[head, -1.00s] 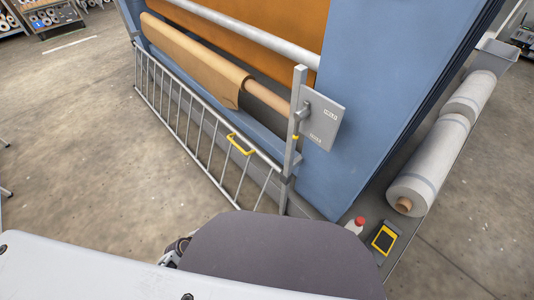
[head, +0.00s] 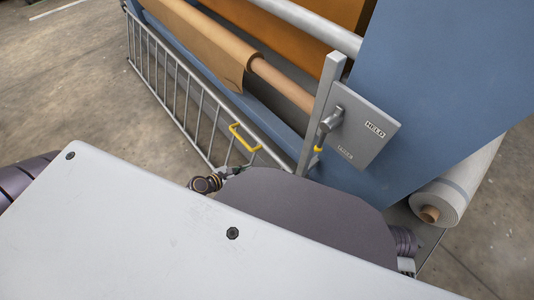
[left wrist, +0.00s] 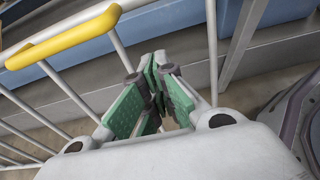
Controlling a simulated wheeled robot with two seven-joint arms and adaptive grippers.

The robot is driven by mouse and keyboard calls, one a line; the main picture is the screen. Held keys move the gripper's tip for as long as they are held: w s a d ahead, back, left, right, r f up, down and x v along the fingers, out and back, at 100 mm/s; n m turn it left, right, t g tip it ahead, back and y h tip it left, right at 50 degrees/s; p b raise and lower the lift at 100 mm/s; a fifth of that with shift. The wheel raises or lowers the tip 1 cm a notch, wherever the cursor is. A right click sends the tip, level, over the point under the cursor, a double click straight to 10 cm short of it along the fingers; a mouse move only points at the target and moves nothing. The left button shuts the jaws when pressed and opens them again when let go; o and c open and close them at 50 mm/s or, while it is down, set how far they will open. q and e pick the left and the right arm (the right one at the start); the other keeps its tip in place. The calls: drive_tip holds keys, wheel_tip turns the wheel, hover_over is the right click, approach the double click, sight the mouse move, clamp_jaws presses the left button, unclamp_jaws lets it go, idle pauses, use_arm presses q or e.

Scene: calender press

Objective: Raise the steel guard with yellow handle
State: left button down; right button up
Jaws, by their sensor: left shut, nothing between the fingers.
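The steel guard (head: 195,105) is a barred rail panel standing low along the front of the blue machine. Its yellow handle (head: 243,138) is on the upper rail near the right end. In the left wrist view the yellow handle (left wrist: 65,40) is at the upper left, apart from my fingers. My left gripper (head: 232,171) is just below and nearer than the handle in the head view, partly hidden by my body. In the left wrist view its green-padded fingers (left wrist: 154,65) are shut and empty, close to the guard's bars. My right gripper is not in view.
A grey post (head: 320,115) stands at the guard's right end, with a plate (head: 365,130) marked HELD and a yellow-tipped lever (head: 328,125). A brown roll (head: 205,40) lies behind the guard. A pale roll (head: 460,185) is at right. Floor at left is clear.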

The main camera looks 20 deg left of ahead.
use_arm(q)
drive_tip(key=shift+w+r, duration=0.1)
drive_tip(key=shift+w, duration=0.05)
drive_tip(key=shift+w+d, duration=0.1)
idle(0.3)
drive_tip(key=w+d+f+b, duration=0.1)
drive_tip(key=w+d+b, duration=0.2)
drive_tip(key=w, duration=0.5)
drive_tip(key=shift+d, duration=0.6)
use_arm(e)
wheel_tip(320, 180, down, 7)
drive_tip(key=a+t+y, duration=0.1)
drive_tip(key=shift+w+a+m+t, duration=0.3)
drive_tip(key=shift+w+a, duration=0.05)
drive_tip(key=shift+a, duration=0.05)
use_arm(q)
drive_tip(key=shift+f, duration=0.1)
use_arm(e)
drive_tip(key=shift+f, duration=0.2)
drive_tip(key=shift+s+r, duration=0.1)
